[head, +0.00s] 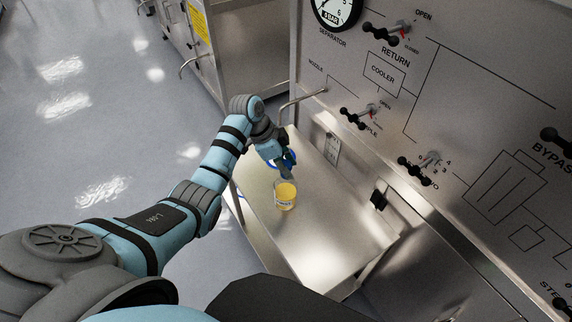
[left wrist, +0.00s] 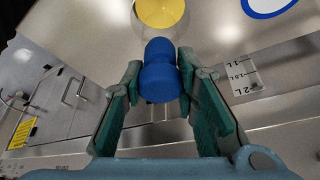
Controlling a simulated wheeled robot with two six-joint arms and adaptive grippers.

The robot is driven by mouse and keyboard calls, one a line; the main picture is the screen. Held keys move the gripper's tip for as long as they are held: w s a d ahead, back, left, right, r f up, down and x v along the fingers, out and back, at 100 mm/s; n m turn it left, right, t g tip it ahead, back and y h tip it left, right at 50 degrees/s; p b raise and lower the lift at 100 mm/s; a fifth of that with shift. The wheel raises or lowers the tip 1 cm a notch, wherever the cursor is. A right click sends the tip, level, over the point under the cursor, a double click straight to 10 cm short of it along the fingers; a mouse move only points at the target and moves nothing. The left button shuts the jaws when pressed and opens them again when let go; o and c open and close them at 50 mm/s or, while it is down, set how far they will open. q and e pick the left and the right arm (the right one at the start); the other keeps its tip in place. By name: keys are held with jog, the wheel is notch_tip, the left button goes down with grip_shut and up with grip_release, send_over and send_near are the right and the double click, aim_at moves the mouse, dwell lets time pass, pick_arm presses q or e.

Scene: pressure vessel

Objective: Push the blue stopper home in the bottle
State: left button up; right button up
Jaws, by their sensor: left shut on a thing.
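The bottle (head: 285,198) stands on the steel table, holding yellow liquid and bearing a label. In the left wrist view the clear bottle (left wrist: 160,14) shows at the top edge, cut off by the frame. My left gripper (head: 287,170) is right behind and above the bottle in the head view. In the left wrist view its fingers are shut on the blue stopper (left wrist: 160,82), whose narrower end points toward the bottle. The stopper overlaps the bottle there, and I cannot tell how deep it sits in the mouth. My right gripper is in neither view.
The steel table (head: 325,235) is mostly bare in front and to the right of the bottle. A blue ring (left wrist: 270,4) marks the tabletop near the bottle. A bent nozzle pipe (head: 302,98) and the panel with valve handles (head: 362,118) rise behind.

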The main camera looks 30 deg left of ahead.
pick_arm(q)
jog(key=shift+f+b, duration=0.45)
jog(key=shift+f, duration=0.45)
jog(key=o, duration=1.1)
jog(key=shift+a+r, duration=0.1)
jog(key=shift+r, duration=0.15)
jog(key=v, duration=1.1)
jog(key=shift+s+a+r, duration=0.1)
jog(key=shift+r, duration=0.1)
